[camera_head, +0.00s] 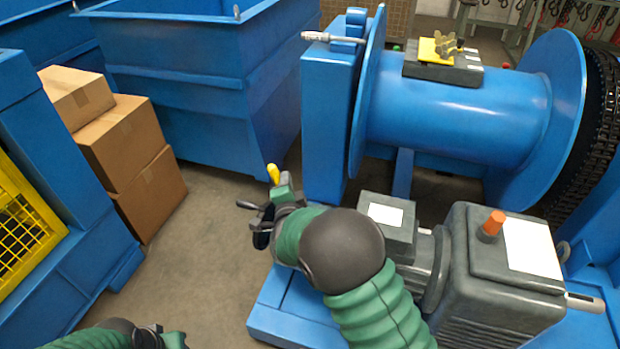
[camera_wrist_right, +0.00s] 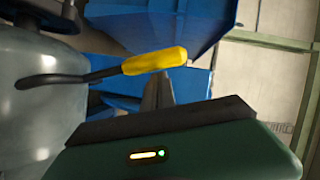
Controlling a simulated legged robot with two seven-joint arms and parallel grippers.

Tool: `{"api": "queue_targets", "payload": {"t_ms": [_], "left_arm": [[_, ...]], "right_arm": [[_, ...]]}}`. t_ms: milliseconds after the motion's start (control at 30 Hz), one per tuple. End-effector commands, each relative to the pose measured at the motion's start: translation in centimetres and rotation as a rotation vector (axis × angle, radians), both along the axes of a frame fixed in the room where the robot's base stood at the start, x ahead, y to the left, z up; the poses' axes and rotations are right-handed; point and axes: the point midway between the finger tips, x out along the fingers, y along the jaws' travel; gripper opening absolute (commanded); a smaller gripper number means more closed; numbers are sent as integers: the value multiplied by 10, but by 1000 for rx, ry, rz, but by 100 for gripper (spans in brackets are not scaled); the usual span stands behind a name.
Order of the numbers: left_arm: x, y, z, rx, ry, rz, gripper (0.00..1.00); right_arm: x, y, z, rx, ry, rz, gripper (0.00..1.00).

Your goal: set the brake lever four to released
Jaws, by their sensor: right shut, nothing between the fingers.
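A lever with a yellow grip (camera_head: 273,173) stands beside my right gripper in the head view. In the right wrist view its yellow grip (camera_wrist_right: 155,60) sits on a bent dark arm (camera_wrist_right: 68,79) that comes from a grey rounded body at the left. No number shows on it. My right gripper (camera_head: 246,206) is shut and empty. In the wrist view its dark fingers (camera_wrist_right: 158,88) are close to the yellow grip; I cannot tell whether they touch it. Only part of my left arm shows, at the bottom left of the head view; its fingers are out of frame.
A grey motor (camera_head: 505,262) with an orange knob and a blue winch drum (camera_head: 455,115) stand to the right. A silver-handled lever (camera_head: 322,36) is on the blue housing. Cardboard boxes (camera_head: 125,140) and a blue bin (camera_head: 190,95) are at the left. Floor between is clear.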

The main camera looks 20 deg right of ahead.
Motion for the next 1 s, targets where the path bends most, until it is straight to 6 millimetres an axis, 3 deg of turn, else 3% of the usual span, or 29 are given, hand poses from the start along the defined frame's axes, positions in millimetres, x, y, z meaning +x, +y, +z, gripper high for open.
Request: {"api": "queue_targets", "payload": {"t_ms": [400,1000], "left_arm": [[0,0,7,0,0,0,36],[0,0,7,0,0,0,36]], "right_arm": [[16,25,-8,-34,24,1,0],[19,30,-9,-31,27,11,0]]}}
